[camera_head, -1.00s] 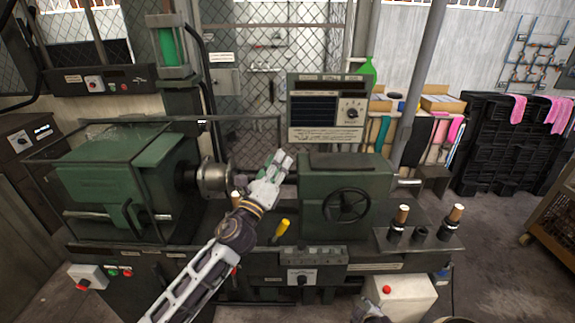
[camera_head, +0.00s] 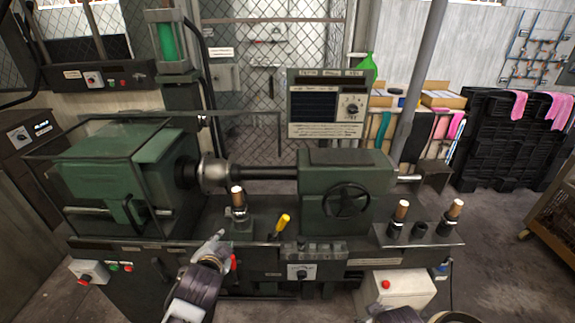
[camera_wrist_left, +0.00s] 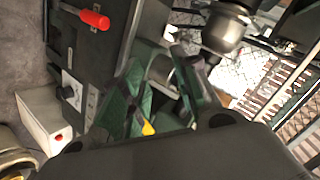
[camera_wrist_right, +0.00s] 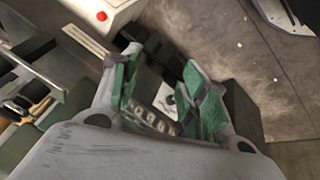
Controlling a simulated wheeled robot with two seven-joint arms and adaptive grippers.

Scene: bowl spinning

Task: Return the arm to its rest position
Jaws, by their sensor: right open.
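My left gripper (camera_head: 218,243) is at the front edge of the green lathe (camera_head: 345,180), low in the head view and clear of the spindle. In the left wrist view its green-padded fingers (camera_wrist_left: 160,90) are apart, with nothing held between them. My right gripper (camera_wrist_right: 160,95) shows in the right wrist view with its fingers apart and empty. Only a small part of the right arm (camera_head: 398,314) shows at the bottom edge of the head view. A rounded metal piece (camera_head: 214,172) sits on the lathe spindle.
Tools with wooden handles stand in holders on the lathe, one (camera_head: 238,200) near my left gripper and two (camera_head: 402,210) at the right. A yellow-handled tool (camera_head: 282,222) lies in front. A white box with a red button (camera_head: 398,288) stands low at the right.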

